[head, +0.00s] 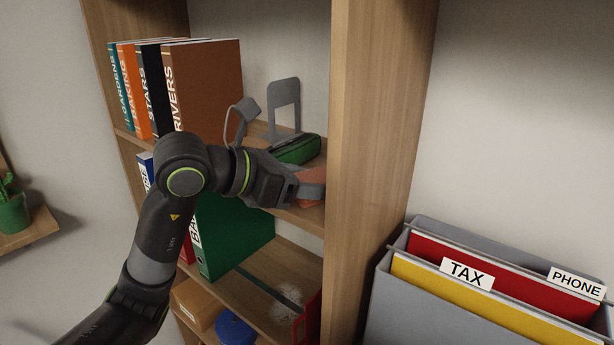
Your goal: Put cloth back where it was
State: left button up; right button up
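An orange-red piece, which looks like the cloth (313,174), is at the fingertips of my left gripper (308,187), over the middle shelf beside the upright panel. The gripper reaches into the bookcase from the left. Its near finger covers part of the cloth and the far finger is hidden, so I cannot tell whether it grips the cloth or whether the cloth touches the shelf. My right gripper is not in view.
A green case (296,150) and a grey bookend (285,103) stand just behind the gripper. Binders (208,90) fill the shelf's left side. A file holder (490,290) stands right.

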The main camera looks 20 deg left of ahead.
pick_arm(q)
jog(key=o, duration=0.6)
jog(key=shift+f, duration=0.1)
jog(key=o, duration=0.4)
jog(key=shift+o, duration=0.2)
